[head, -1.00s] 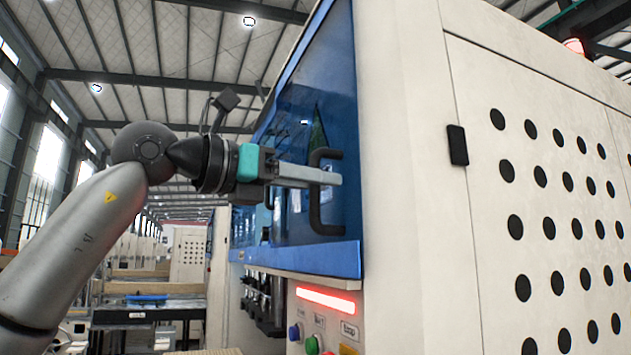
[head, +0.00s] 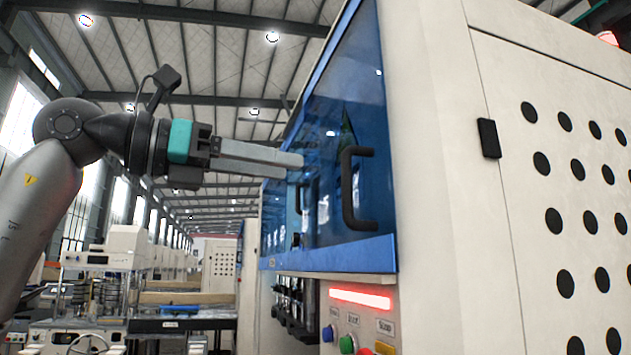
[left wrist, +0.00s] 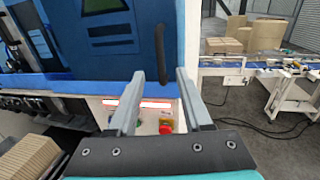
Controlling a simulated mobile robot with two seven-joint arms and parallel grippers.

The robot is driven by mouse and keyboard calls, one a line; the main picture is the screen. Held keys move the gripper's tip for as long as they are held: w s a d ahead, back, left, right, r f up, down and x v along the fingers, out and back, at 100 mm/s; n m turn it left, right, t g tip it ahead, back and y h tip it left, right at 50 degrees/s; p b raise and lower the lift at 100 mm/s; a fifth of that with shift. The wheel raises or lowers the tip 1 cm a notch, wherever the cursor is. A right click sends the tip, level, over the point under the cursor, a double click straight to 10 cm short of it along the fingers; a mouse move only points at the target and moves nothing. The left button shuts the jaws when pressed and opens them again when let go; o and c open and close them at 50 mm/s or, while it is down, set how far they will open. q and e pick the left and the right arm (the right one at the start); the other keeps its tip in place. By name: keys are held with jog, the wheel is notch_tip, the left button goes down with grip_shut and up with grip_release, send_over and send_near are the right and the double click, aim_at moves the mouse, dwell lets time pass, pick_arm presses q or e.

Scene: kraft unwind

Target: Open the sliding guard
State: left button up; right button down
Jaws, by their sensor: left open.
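The sliding guard (head: 325,215) is a blue-framed, tinted panel on the front of the white machine. Its black bar handle (head: 353,188) stands upright near the guard's right edge. The handle also shows in the left wrist view (left wrist: 161,55), above the gap between the fingers. My left gripper (head: 300,160) is open and empty, left of the handle and apart from it. Its two fingers (left wrist: 157,85) are spread in the left wrist view. My right gripper is not in view.
Below the guard are a red light bar (head: 360,299) and coloured buttons (head: 347,344). In the left wrist view, cardboard boxes (left wrist: 265,35) sit by a conveyor at right, and stacked brown sheets (left wrist: 28,165) lie at lower left. Open air lies left of the machine.

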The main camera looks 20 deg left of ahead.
pick_arm(q)
jog(key=v, duration=0.4)
dwell(0.5)
